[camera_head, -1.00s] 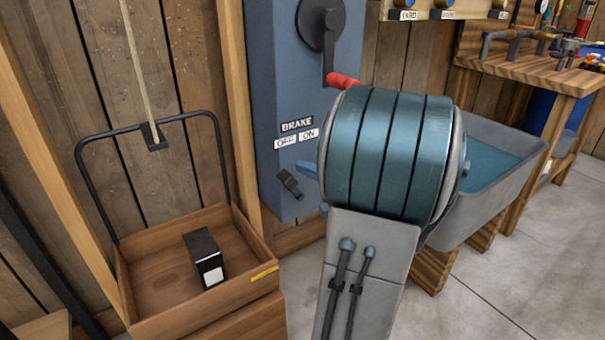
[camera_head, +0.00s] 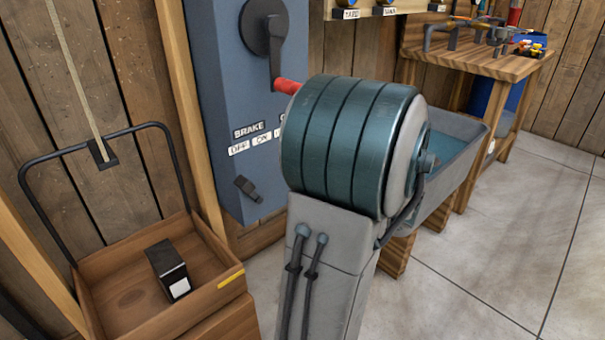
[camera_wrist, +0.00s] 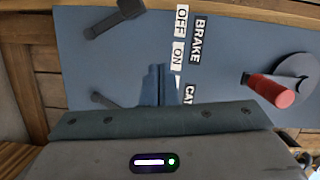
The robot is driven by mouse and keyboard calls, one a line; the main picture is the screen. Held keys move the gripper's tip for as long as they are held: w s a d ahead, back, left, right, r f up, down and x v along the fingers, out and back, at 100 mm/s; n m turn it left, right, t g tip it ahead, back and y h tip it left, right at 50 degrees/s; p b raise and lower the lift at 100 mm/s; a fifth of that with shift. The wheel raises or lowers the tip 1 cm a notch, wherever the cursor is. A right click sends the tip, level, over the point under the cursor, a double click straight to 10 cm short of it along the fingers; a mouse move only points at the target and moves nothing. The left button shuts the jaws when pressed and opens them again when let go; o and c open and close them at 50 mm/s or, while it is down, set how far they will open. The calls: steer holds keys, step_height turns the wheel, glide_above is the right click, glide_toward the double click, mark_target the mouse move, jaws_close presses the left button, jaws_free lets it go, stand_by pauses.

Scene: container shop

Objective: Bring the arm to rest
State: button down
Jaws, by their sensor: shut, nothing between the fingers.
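My arm's large teal joint and grey link fill the middle of the head view, and my gripper is hidden behind them there. In the wrist view my gripper (camera_wrist: 158,86) shows as two blue fingers close together, shut and empty. It points at the blue-grey brake panel (camera_wrist: 225,45), which also stands behind my arm in the head view (camera_head: 215,70). I cannot tell how far the fingertips are from the panel.
The panel has a dark lever (camera_head: 247,188) and a red-handled crank (camera_head: 287,86). A wooden tray (camera_head: 120,262) with a black box (camera_head: 167,268) stands at left. A grey trough (camera_head: 462,150) and a workbench (camera_head: 480,60) are at right. Open floor lies at front right.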

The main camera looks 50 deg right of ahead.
stand_by(0.3)
steer(key=a+r+n+g+y+p, duration=0.35)
steer(key=a+r+g+p, duration=0.25)
steer(key=a+p, duration=0.45)
steer(key=a+r+n+g+y+p, duration=0.2)
steer(key=a+r+n+g+p, duration=0.35)
steer(key=a, duration=0.85)
steer(key=s+a+r+n+g+h+p, duration=0.1)
steer(key=s+a+r+n+h+p, duration=0.1)
steer(key=r+p, duration=0.6)
steer(key=s+a+r+n+g+h+p, duration=0.2)
steer(key=r+h+p, duration=0.4)
steer(key=r+p, duration=0.3)
steer(key=a+n+p, duration=0.1)
steer(key=a+p, duration=0.1)
steer(key=p, duration=0.1)
steer(key=shift+s, duration=0.15)
steer(key=shift+d, duration=0.15)
